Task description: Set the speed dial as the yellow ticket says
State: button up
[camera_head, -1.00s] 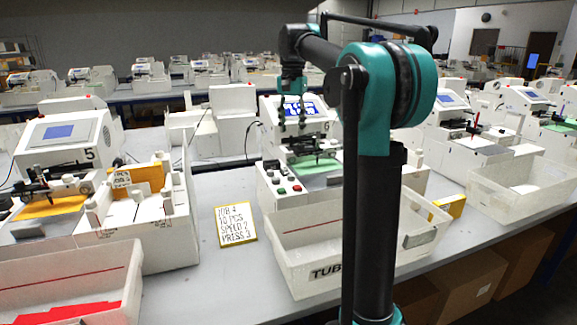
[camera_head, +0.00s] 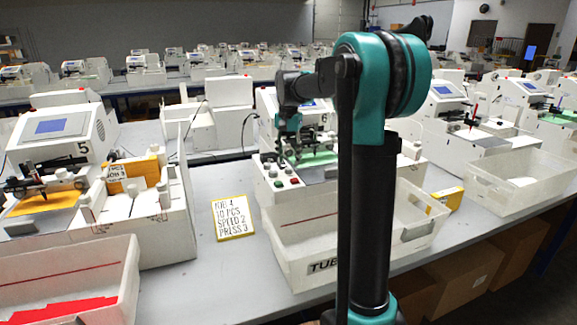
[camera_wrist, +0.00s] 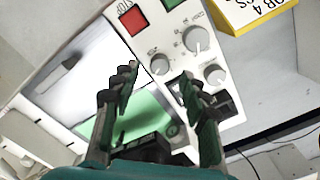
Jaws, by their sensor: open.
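The yellow-edged ticket (camera_head: 233,217) lies on the table left of the tub and reads JOB 4, 10 PCS, SPEED 2, PRESS 3. Its corner also shows in the wrist view (camera_wrist: 250,12). The plotter's control panel (camera_wrist: 178,28) carries a large grey dial (camera_wrist: 196,40) and two smaller dials, one left (camera_wrist: 159,65) and one right (camera_wrist: 214,74). I cannot read their labels or settings surely. My gripper (camera_wrist: 160,70) is open and empty, its fingers on either side of the smaller left dial in the picture. In the head view my gripper (camera_head: 290,158) hangs over the panel.
A red STOP button (camera_wrist: 133,20) and a green button (camera_wrist: 172,4) sit beside the dials. A white tub (camera_head: 290,245) stands in front of the plotter. Another plotter, number 5 (camera_head: 65,150), stands at left. Bare table surrounds the ticket.

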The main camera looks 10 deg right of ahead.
aim_at(288, 168)
jog(key=shift+f, duration=1.65)
grip_shut()
